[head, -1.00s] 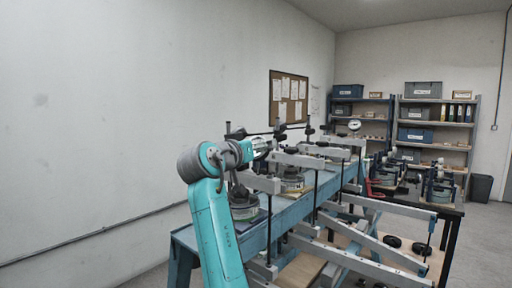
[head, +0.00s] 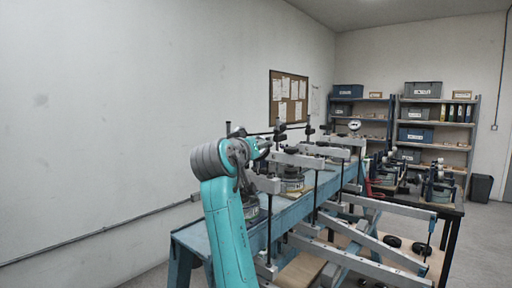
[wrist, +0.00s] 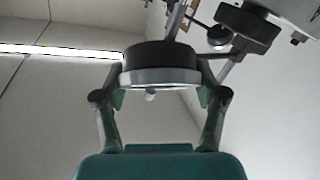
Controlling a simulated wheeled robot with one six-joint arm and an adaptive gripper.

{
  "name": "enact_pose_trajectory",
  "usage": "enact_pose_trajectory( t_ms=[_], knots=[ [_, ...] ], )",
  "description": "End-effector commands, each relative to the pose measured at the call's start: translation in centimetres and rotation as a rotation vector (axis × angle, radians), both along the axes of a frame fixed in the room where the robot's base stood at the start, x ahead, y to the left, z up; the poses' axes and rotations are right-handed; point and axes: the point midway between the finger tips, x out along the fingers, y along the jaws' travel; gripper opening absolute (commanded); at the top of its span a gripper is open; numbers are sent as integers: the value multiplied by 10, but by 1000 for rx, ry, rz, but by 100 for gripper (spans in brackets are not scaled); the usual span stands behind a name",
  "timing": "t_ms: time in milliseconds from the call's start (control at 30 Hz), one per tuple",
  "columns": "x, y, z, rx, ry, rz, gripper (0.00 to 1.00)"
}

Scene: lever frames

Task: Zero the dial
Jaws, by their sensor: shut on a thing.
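My gripper (wrist: 160,75) is shut on a round dark dial body (wrist: 160,54) with a pale rim, one finger at each side. The dial hangs on a thin rod, and a small pale knob shows at its lower edge. Its face and pointer cannot be read from here. In the head view my gripper (head: 261,149) is at the near end of the blue bench (head: 290,213), mostly hidden behind my arm. Another dial with a white face (head: 354,125) stands farther along the bench, apart from my gripper.
Grey lever beams (head: 299,159) on black posts line the bench close to my gripper. Next to the held dial, the wrist view shows a dark clamp block (wrist: 247,25). A dark table (head: 408,199) with more devices stands at right. Open floor lies left of the bench.

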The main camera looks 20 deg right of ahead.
Motion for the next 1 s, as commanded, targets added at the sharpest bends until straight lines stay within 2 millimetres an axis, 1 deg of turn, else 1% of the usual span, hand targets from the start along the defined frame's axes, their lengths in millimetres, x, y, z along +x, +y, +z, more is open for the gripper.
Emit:
enact_pose_trajectory(
  t_ms=[133,1000],
  knots=[
    [0,-2,0,-56,76,93,36],
    [1,2,-1,-407,559,669,37]
  ],
)
